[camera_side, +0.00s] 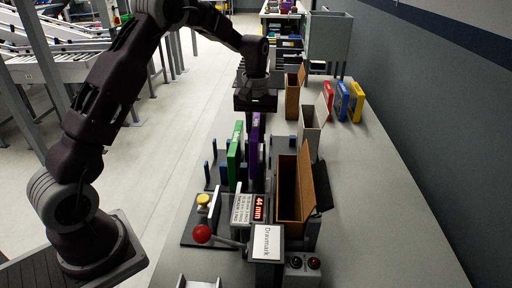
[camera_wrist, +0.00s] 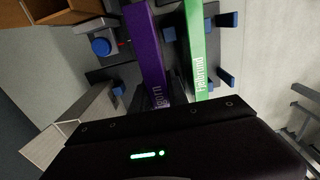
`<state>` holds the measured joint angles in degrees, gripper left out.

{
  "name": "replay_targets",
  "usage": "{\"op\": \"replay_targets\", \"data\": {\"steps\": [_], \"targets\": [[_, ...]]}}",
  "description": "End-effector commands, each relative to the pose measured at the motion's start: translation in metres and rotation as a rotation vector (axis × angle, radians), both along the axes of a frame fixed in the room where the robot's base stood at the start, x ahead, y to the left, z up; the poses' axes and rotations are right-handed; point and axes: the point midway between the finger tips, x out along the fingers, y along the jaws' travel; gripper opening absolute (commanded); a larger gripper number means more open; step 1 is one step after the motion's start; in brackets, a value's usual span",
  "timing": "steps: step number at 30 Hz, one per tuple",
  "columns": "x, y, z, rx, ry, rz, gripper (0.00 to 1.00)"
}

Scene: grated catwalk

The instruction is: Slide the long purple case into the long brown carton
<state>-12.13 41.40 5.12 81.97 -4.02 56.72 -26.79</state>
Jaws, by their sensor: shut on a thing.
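The long purple case (camera_side: 256,142) stands on edge in the dark rack beside a green case (camera_side: 237,158). My gripper (camera_side: 256,112) is above its far end and shut on it; the fingers are mostly hidden. In the wrist view the purple case (camera_wrist: 146,48) runs up from my gripper (camera_wrist: 172,92), with the green case (camera_wrist: 201,48) to its right, apart from the fingers. The long brown carton (camera_side: 287,190) lies right of the rack, nearer the side camera, its top open and a flap raised on its right. Its corner shows in the wrist view (camera_wrist: 62,10).
A white carton (camera_side: 310,132) and a smaller brown carton (camera_side: 292,96) stand open farther back. Red, blue and yellow boxes (camera_side: 341,98) stand at right. A display unit (camera_side: 260,208) and a red-knobbed lever (camera_side: 202,234) are in front. The table's right side is clear.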

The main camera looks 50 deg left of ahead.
Motion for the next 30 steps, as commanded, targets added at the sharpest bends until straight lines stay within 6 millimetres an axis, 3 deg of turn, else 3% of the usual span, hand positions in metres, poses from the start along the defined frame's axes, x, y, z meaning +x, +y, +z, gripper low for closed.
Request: {"op": "replay_targets", "data": {"steps": [8, 15, 18, 25, 30], "targets": [[0.001, 0.001, 0.062, 0.001, -0.004, 0.0, 0.0], [0.001, 0.0, 0.147, 0.002, -0.008, -0.001, 0.0], [0.001, 0.0, 0.169, 0.002, -0.005, 0.0, 0.0], [0.0, -0.002, 0.199, 0.0, -0.001, -0.001, 0.0], [-0.006, -0.042, 0.2, -0.004, -0.001, 0.0, 0.0]]}}
